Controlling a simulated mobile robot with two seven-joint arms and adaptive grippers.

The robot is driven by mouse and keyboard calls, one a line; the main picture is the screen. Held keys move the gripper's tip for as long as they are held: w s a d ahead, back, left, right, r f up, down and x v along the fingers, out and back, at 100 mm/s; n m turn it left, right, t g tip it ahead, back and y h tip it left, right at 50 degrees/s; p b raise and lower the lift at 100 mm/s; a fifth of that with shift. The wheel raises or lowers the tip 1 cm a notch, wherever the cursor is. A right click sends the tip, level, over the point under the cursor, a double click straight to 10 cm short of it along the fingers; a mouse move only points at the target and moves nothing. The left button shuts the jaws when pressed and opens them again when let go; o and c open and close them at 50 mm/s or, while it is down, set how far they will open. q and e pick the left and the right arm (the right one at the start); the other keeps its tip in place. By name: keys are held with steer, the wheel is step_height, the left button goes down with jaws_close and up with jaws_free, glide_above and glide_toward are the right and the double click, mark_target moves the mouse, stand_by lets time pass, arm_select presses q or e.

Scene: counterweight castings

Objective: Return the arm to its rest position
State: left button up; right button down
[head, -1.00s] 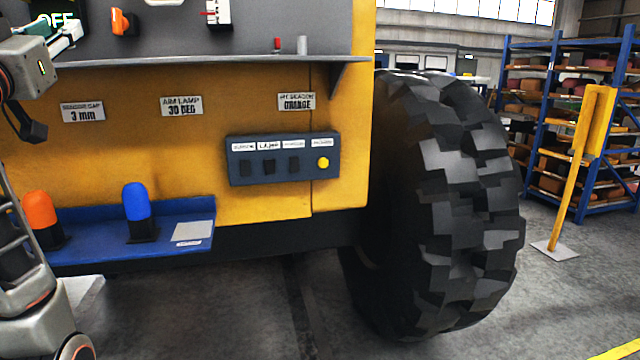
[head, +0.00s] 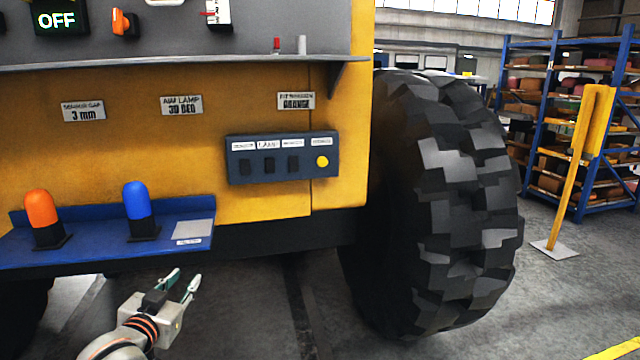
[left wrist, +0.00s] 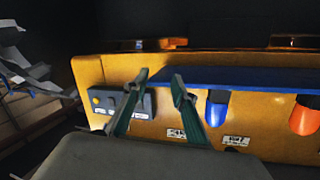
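My left gripper (head: 184,279) is at the lower left of the head view, low in front of the yellow machine panel (head: 270,195) and below the blue shelf (head: 110,252). Its two thin fingers are apart with nothing between them. In the left wrist view its fingers (left wrist: 160,80) also stand apart and empty, and the scene appears upside down. Part of my left arm shows at the bottom edge of the head view. My right gripper is in neither view.
An orange lamp (head: 42,210) and a blue lamp (head: 137,203) stand on the blue shelf. A dark switch box (head: 283,159) is on the panel, under a grey ledge (head: 190,61). A large tyre (head: 445,205) stands to the right. Open floor lies right of the gripper.

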arm_select(q)
steer(key=s+d+f+g+h, duration=0.1)
steer(key=s+d+f, duration=0.4)
steer(key=s+f, duration=1)
steer(key=s+d+f+m+g+h, duration=0.1)
steer(key=s+d+f+g, duration=0.3)
steer(key=s+f, duration=1.2)
step_height(320, 180, down, 4)
steer(key=shift+d+r+h, duration=0.15)
steer(key=shift+d+h, duration=0.15)
steer(key=shift+d, duration=0.2)
